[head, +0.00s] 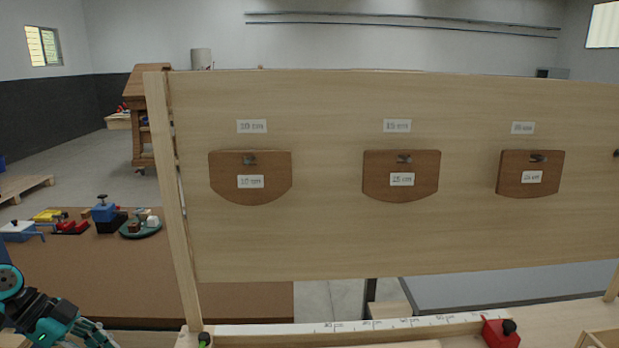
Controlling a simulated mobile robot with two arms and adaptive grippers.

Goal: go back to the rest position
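Part of my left arm, teal and black, comes in at the lower left corner of the head view. The end of it, with my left gripper (97,335), is at the bottom edge and partly cut off. Its fingers are too small and cropped to tell whether they are open. It is apart from the wooden board (330,235) to its right. My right gripper is not in view.
Brown forms hang on pegs on the board: left (225,170), middle (385,165) and right (515,165), each labelled. Below lie a white ruler (400,324) and a red block (500,333). A brown table (130,270) with coloured tools stands behind at left.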

